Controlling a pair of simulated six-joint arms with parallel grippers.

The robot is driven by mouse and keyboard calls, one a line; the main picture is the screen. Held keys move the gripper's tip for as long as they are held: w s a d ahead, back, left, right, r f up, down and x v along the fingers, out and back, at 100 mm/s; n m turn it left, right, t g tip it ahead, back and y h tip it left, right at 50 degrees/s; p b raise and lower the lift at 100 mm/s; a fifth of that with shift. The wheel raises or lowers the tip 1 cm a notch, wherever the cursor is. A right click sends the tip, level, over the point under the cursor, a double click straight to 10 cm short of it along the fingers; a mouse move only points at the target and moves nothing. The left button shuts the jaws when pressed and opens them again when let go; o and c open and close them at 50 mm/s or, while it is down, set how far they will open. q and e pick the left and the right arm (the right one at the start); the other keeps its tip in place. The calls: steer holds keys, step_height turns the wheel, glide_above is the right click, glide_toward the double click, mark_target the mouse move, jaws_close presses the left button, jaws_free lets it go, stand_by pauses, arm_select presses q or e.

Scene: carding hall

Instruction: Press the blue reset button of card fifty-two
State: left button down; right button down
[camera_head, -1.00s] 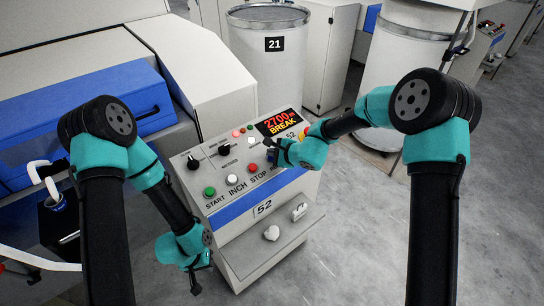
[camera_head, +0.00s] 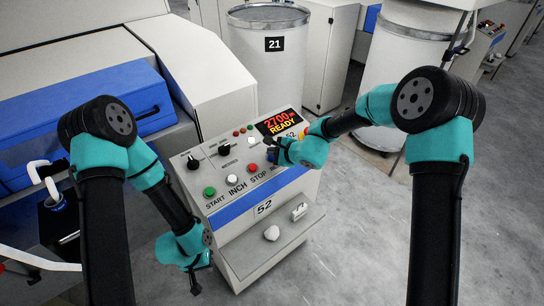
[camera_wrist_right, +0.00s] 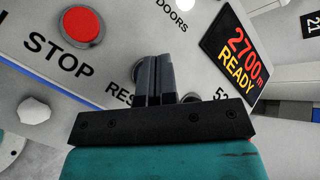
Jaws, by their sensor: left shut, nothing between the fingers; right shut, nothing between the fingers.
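The control panel of card fifty-two (camera_head: 213,171) slopes in the middle of the head view, with the number 52 on its front plate (camera_head: 264,208). My right gripper (camera_head: 273,144) is shut with its fingertips at the panel's right part, above the partly covered RESET label (camera_wrist_right: 118,95). It also shows in the right wrist view (camera_wrist_right: 154,62). The blue of the reset button is not visible; the fingers cover that spot, so contact cannot be told. The display (camera_head: 280,122) reads 2700 m READY. My left gripper (camera_head: 195,286) is shut and empty, low by the panel's left front.
The red STOP button (camera_head: 253,168), white INCH button (camera_head: 232,180) and green START button (camera_head: 210,191) line the panel's lower edge. Black knobs (camera_head: 192,163) sit above. A shelf (camera_head: 245,250) juts out below. Can 21 (camera_head: 270,65) stands behind. Grey floor is free at right.

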steer(key=shift+d+r, duration=0.1)
steer(key=shift+r, duration=0.25)
steer(key=r, duration=0.3)
steer(key=s+r, duration=0.1)
steer(key=shift+d+r, duration=0.4)
stand_by(0.9)
steer(key=s+d+f+n+g+h, duration=0.2)
steer(key=s+d+f+n, duration=0.5)
steer(key=s+d+f, duration=0.4)
steer(key=s+d+f+n+g+h, duration=0.3)
steer(key=s+d+f+n+g, duration=0.2)
steer(key=s+d+f, duration=0.6)
steer(key=s+f+n, duration=0.2)
steer(key=s+f, duration=0.5)
steer(key=s, duration=0.1)
steer(key=shift+n, duration=0.3)
